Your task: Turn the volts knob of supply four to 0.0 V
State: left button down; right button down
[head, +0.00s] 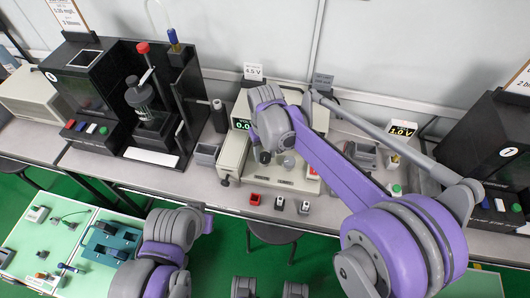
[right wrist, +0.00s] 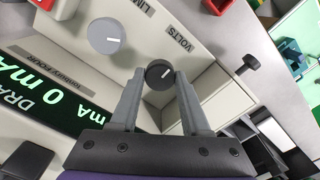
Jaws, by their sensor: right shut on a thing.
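The black volts knob (right wrist: 159,73) of supply four sits between the two fingertips of my right gripper (right wrist: 157,78) in the right wrist view. That gripper is shut on the knob, and the knob's white mark points up and right in that view.
A grey limit knob (right wrist: 104,35) is close to the volts knob. A card reading 4.5 V (head: 253,71) stands behind the supply. Black testers flank it at left (head: 85,85) and right (head: 490,140). Small red and black items (head: 280,203) lie along the front bench edge.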

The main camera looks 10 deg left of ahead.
aim_at(265, 156)
jog(key=shift+c, duration=1.9)
grip_release()
jog(key=shift+r, duration=0.1)
notch_tip(265, 156, up, 11)
jog(key=shift+p, duration=0.45)
jog(key=shift+f, duration=0.2)
